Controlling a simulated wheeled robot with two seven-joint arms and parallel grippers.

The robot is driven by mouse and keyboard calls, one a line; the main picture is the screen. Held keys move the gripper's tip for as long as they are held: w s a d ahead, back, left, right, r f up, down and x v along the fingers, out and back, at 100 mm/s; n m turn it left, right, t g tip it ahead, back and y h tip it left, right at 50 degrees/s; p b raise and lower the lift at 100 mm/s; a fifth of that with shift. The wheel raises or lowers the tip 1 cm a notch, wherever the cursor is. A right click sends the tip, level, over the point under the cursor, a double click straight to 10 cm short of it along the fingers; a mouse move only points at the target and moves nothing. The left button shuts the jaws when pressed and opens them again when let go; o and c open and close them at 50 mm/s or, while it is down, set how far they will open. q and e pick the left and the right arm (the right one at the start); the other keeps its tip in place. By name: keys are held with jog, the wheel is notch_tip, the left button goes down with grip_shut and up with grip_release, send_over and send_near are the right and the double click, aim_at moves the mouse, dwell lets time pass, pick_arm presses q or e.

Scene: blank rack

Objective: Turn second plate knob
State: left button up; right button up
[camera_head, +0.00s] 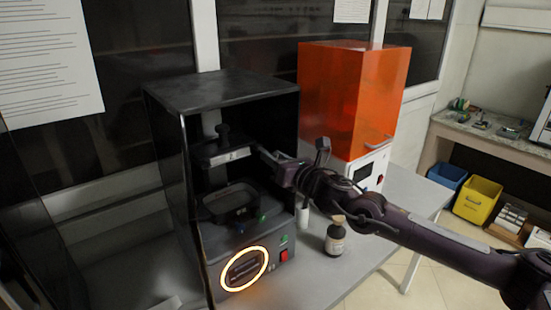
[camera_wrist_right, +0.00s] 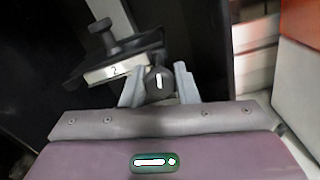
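The build plate marked 2 (camera_wrist_right: 113,71) sits inside the black cabinet (camera_head: 222,92), with a dark knob (camera_wrist_right: 100,28) standing on its top. In the head view the plate (camera_head: 229,156) hangs above a dark vat (camera_head: 232,203). My right gripper (camera_head: 268,155) reaches in at the plate's right end. In the right wrist view its two grey fingers (camera_wrist_right: 159,78) stand apart, on either side of a round dark knob (camera_wrist_right: 158,84) with a white line, roughly upright in the picture. Whether the fingers press on this knob cannot be told. My left gripper is not in view.
A glowing ring (camera_head: 244,269) and a red switch (camera_head: 285,255) are on the cabinet's front. A brown bottle (camera_head: 335,237) stands on the table below my right arm. An orange-covered machine (camera_head: 350,95) stands to the right.

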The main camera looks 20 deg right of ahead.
jog(key=c, duration=0.3)
